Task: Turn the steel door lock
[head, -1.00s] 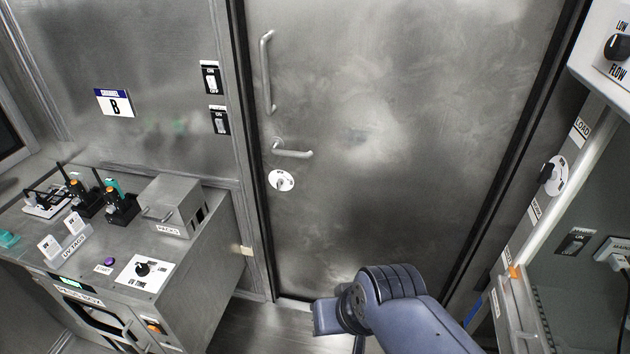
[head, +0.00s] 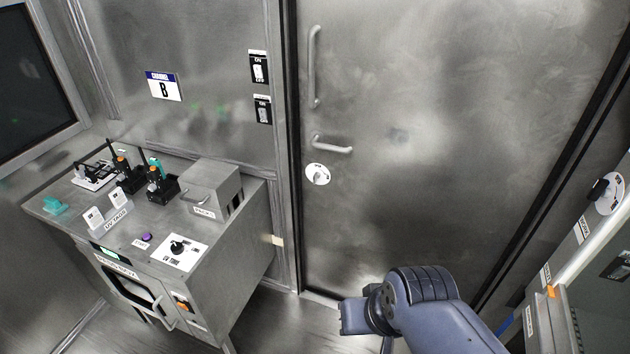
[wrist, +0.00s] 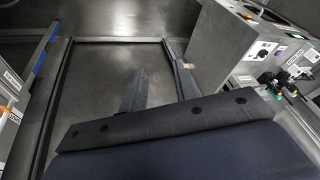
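The steel door (head: 450,120) stands shut in the head view. Its lock is a white round plate with a small turn knob (head: 318,174), near the door's left edge. A lever handle (head: 332,144) sits just above the lock, and a long vertical pull handle (head: 314,68) above that. My arm shows low in the head view, right of and below the lock, with its end mostly hidden. In the wrist view my gripper (wrist: 157,80) has two grey fingers apart with nothing between them. It is well away from the lock, which I cannot make out there.
A steel bench (head: 205,245) with radios, a small steel box (head: 211,187) and a dial plate stands left of the door. Another cabinet (head: 550,325) with a dial stands at the right. Bare floor (head: 262,315) shows between the bench and my arm.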

